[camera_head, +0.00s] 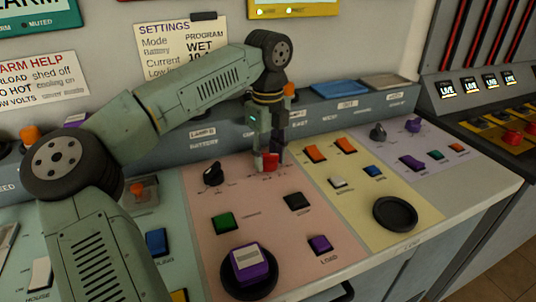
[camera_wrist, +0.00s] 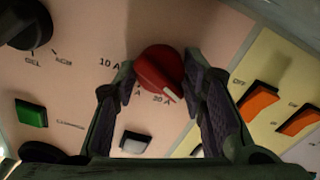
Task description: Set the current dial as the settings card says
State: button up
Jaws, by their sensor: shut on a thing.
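The red current dial (camera_wrist: 158,68) sits on the pink panel in the wrist view, with a white pointer mark aimed down and slightly right. A "10 A" label is printed to its left and another label ending in "0 A" below it. My gripper (camera_wrist: 163,92) is shut on the dial, one finger on each side. In the head view the dial (camera_head: 270,161) shows as a small red piece between my gripper's fingertips (camera_head: 266,164). The settings card (camera_head: 170,42) hangs on the wall.
A black knob (camera_head: 213,173) stands left of the dial on the pink panel (camera_head: 205,200). Orange switches (camera_head: 315,153) are close on the right, on the yellow panel.

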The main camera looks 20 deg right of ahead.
jog(key=m, duration=0.6)
jog(key=shift+m, duration=0.4)
jog(key=m+p, duration=0.1)
jog(key=m, duration=0.5)
jog(key=shift+r, duration=0.1)
jog(key=m, duration=0.4)
jog(key=shift+p, duration=0.4)
jog(key=m, duration=0.3)
jog(key=shift+m+p, duration=0.3)
jog(key=m, duration=0.6)
jog(key=shift+p, duration=0.35)
jog(key=shift+m, duration=0.3)
jog(key=o, duration=1.2)
jog(key=shift+c, duration=0.2)
